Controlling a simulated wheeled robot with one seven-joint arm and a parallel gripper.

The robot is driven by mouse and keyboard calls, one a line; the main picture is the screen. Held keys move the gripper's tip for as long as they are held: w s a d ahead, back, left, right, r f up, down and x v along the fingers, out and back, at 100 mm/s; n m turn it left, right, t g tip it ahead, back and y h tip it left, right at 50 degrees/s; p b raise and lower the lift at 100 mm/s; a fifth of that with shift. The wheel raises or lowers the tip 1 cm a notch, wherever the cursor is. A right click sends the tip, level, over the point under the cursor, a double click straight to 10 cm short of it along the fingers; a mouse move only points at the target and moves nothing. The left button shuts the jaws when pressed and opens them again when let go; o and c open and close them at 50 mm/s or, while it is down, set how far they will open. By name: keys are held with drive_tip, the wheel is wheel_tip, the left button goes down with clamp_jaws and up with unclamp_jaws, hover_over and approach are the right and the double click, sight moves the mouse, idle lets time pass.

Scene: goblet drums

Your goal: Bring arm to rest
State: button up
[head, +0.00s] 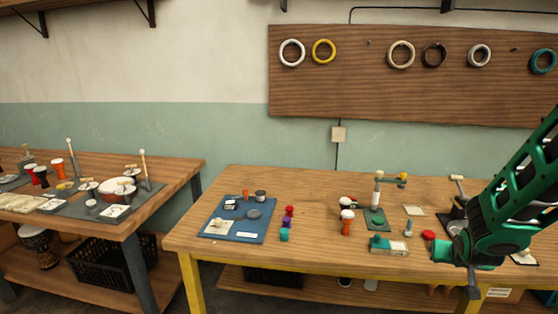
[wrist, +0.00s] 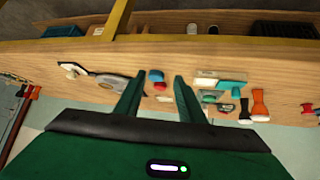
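My green arm reaches in from the right of the head view, and my gripper (head: 473,278) hangs by the front right part of the wooden workbench (head: 330,192). In the wrist view my gripper (wrist: 158,84) shows two green fingers standing apart. Nothing is between the fingertips except the bench top and small items beyond. A red round piece (head: 428,235) lies on the bench just left of my arm. My arm hides part of the bench's right end.
A blue mat (head: 240,236) with small parts lies at the bench's left. Small goblet drums (head: 347,222) and a green stand (head: 376,218) are mid-bench. A second bench (head: 150,170) stands at left. Rings hang on a wall board (head: 360,85).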

drive_tip(key=s+a+r+g+y, duration=0.1)
drive_tip(key=s+a+r+g, duration=0.1)
drive_tip(key=s, duration=0.8)
drive_tip(key=s+a+r+m+g+y, duration=0.1)
drive_tip(key=s+a+r+g+y, duration=0.1)
drive_tip(key=s, duration=0.8)
drive_tip(key=s+a+r+g+y, duration=0.1)
drive_tip(key=s+a+r+g, duration=0.1)
drive_tip(key=s, duration=0.8)
wheel_tip(320, 180, up, 3)
drive_tip(key=shift+s+a+f+m+g, duration=0.15)
drive_tip(key=shift+s+m+g, duration=0.2)
drive_tip(key=shift+g, duration=0.55)
drive_tip(key=shift+w, duration=0.15)
drive_tip(key=shift+w+f, duration=0.2)
drive_tip(key=shift+w, duration=0.4)
